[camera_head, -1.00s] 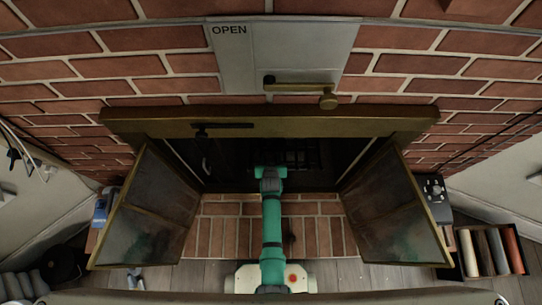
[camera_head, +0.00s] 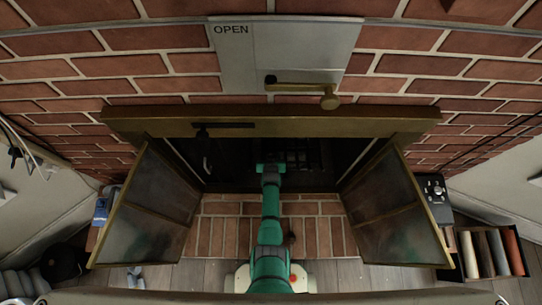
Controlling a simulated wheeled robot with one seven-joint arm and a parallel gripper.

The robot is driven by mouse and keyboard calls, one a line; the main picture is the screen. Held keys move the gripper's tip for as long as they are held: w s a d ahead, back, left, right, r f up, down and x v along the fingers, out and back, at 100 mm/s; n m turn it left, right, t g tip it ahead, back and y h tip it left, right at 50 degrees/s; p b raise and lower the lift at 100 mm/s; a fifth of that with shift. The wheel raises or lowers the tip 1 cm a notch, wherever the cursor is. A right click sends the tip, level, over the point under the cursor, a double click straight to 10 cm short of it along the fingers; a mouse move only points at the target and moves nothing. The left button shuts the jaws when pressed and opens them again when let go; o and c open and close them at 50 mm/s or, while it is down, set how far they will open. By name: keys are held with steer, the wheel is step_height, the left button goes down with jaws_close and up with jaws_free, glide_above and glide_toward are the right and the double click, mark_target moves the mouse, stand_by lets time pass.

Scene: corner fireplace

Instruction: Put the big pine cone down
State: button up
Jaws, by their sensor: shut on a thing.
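My green arm reaches up the picture from the bottom middle, over the brick hearth (camera_head: 325,232), to the dark mouth of the fireplace (camera_head: 232,165). My gripper's fingers do not show; the arm or the dark of the opening hides them. No big pine cone can be made out for sure. A small dark brown patch shows against the hearth bricks just right of my arm. I cannot tell whether it is part of a cone or a shadow.
The glass doors stand open at the left (camera_head: 150,215) and right (camera_head: 395,210) of the hearth. A brass-coloured beam (camera_head: 340,126) crosses above the opening. A box of rolls (camera_head: 488,252) stands at the right. A blue item (camera_head: 103,207) lies beyond the left door.

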steer(key=shift+f, duration=0.1)
steer(key=o, duration=1.1)
steer(key=shift+f, duration=0.1)
steer(key=shift+c, duration=0.2)
steer(key=shift+r, duration=0.2)
